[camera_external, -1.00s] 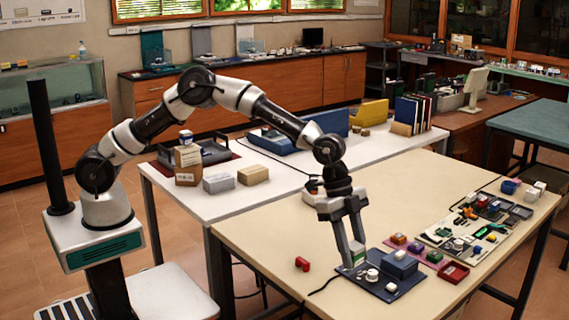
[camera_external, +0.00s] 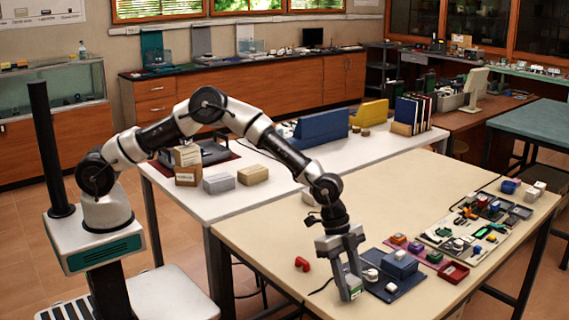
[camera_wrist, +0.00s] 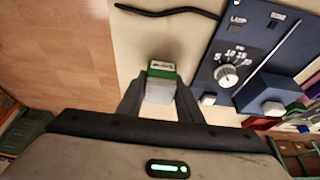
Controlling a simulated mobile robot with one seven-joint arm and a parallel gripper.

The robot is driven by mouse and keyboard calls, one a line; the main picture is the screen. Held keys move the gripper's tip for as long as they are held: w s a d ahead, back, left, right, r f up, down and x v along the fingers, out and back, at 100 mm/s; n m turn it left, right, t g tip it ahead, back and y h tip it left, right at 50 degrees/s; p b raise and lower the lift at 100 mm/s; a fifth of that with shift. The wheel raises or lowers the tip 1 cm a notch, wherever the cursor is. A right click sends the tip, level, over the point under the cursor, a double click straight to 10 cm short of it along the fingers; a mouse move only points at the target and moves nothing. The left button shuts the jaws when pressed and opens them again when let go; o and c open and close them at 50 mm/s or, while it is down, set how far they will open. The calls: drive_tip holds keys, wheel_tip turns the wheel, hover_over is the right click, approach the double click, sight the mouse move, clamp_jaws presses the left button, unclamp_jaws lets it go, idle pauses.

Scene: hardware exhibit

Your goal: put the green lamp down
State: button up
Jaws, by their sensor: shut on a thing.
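The green lamp, a small pale block with a green band, is held between the fingers of my gripper (camera_external: 351,291), which is shut on it. In the wrist view the lamp (camera_wrist: 162,72) sits between the fingertips, over bare cream tabletop close to the table edge. The dark blue panel (camera_external: 408,287) lies just right of my gripper. In the wrist view this panel (camera_wrist: 225,48) shows a white dial and a "LAMP" label. I cannot tell whether the lamp touches the table.
A small red object (camera_external: 302,263) lies on the table (camera_external: 270,232) left of my gripper. A blue box (camera_external: 399,264) stands on the panel. Small colored blocks and a dark red tray (camera_external: 453,272) lie farther right. A black cable lies near the panel. The table's middle is clear.

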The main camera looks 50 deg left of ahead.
drive_tip(key=shift+f, duration=0.2)
drive_tip(key=o, duration=1.1)
drive_tip(key=shift+r, duration=0.1)
drive_tip(key=shift+c, duration=0.2)
drive_tip(key=shift+r, duration=0.3)
drive_tip(key=p+v, duration=0.1)
drive_tip(key=v, duration=1.1)
drive_tip(key=shift+a, duration=0.15)
